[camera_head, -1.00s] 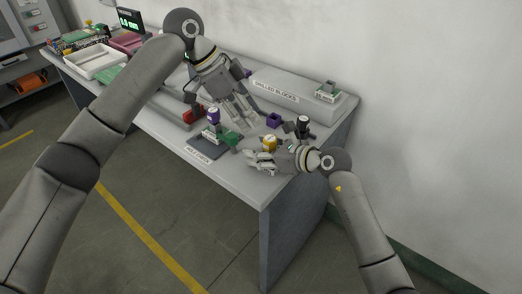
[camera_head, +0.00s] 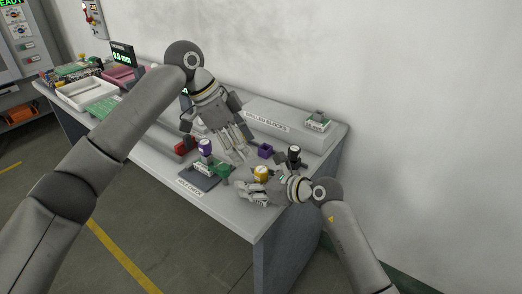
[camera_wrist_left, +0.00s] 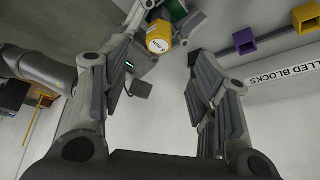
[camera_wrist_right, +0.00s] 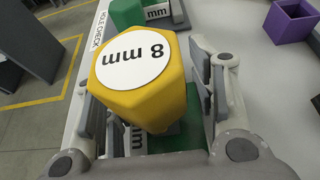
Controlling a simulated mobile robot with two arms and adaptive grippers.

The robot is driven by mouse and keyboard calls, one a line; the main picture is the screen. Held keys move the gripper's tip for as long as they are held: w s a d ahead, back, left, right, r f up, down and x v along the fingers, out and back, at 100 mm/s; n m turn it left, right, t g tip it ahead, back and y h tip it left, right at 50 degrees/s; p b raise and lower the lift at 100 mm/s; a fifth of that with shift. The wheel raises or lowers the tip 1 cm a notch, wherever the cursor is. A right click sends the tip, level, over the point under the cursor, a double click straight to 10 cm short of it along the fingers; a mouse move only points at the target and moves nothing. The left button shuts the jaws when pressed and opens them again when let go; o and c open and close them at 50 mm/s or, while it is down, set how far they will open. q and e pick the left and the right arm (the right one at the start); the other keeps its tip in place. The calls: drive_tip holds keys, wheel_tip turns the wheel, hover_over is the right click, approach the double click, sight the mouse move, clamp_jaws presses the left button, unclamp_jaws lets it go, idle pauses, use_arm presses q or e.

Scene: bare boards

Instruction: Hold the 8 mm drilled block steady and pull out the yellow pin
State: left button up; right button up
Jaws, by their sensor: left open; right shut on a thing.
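The yellow pin (camera_head: 261,174) stands near the table's front edge; its hexagonal head with a white "8 mm" label fills the middle of the right wrist view (camera_wrist_right: 140,85). Under that head is the green drilled block (camera_wrist_right: 186,138), partly hidden by it. My right gripper (camera_head: 254,188) is shut on this block, its fingers either side below the pin head. My left gripper (camera_head: 236,150) is open and empty, pointing down above and behind the pin. In the left wrist view the pin head (camera_wrist_left: 159,38) shows beyond the left-hand finger, apart from both fingers.
A purple block (camera_head: 265,151) and a black pin with a white top (camera_head: 294,152) stand behind.

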sight(262, 169)
drive_tip(key=shift+d, duration=0.1)
use_arm(q)
drive_tip(key=d+r+m+y, duration=0.5)
drive_tip(key=m, duration=0.3)
drive_tip(key=shift+g, duration=0.3)
drive_tip(key=f, duration=1.2)
drive_tip(key=shift+w+a+f, duration=0.1)
drive_tip(key=shift+w+f, duration=0.05)
drive_tip(key=shift+w, duration=0.15)
drive_tip(key=shift+c, duration=0.5)
drive_tip(key=c, duration=1)
drive_tip(key=shift+r, duration=0.2)
drive_tip(key=shift+r, duration=0.35)
drive_tip(key=shift+r, duration=0.1)
